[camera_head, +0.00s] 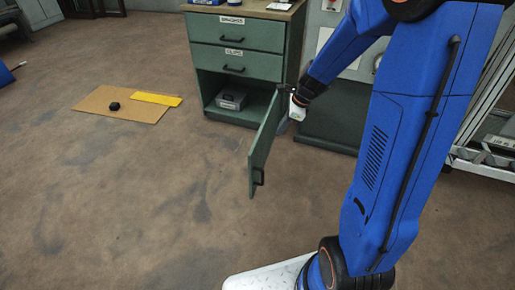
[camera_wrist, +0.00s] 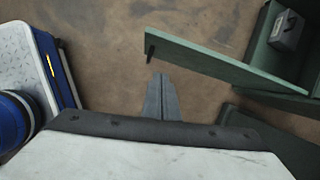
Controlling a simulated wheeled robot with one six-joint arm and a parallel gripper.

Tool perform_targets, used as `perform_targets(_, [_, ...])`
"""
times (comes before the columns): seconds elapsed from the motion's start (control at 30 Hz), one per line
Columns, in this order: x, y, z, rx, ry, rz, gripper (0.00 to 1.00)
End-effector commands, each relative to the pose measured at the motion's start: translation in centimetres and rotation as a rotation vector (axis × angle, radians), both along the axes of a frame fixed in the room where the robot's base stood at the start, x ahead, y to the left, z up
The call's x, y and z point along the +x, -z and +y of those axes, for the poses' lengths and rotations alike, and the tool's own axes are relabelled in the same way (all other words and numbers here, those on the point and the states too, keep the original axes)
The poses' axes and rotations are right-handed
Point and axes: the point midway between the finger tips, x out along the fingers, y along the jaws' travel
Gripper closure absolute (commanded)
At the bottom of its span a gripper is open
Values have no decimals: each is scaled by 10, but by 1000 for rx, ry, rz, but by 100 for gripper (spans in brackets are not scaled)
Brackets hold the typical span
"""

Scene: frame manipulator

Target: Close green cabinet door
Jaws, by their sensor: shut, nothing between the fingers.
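The green cabinet (camera_head: 240,55) stands at the back, with two shut drawers above an open lower compartment. Its green door (camera_head: 265,142) stands swung wide open toward me, with a dark handle (camera_head: 259,177) near its free edge. In the wrist view the door (camera_wrist: 225,65) runs across the upper middle and right, its free end at the left. My gripper (camera_wrist: 161,82) is shut and empty, its fingertips just below the door in that picture; I cannot tell whether they touch it. In the head view my wrist is just right of the door, on its outer side, and the fingers are hard to make out.
A grey box (camera_head: 231,100) sits inside the compartment, and also shows in the wrist view (camera_wrist: 287,30). A cardboard sheet (camera_head: 118,112) with a black object and a yellow strip lies on the floor at left. A metal rack stands at far right. The floor left of the door is clear.

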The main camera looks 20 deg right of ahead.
Motion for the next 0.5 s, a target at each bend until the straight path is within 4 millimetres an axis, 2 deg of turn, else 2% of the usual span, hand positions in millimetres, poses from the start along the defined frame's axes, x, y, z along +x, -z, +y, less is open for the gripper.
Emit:
perform_targets(0.1, [13,19,-5,28,97,40,100])
perform_targets(0.27, [20,30,-8,46,163,63,100])
perform_targets(0.5, [23,48,-2,49,168,67,100])
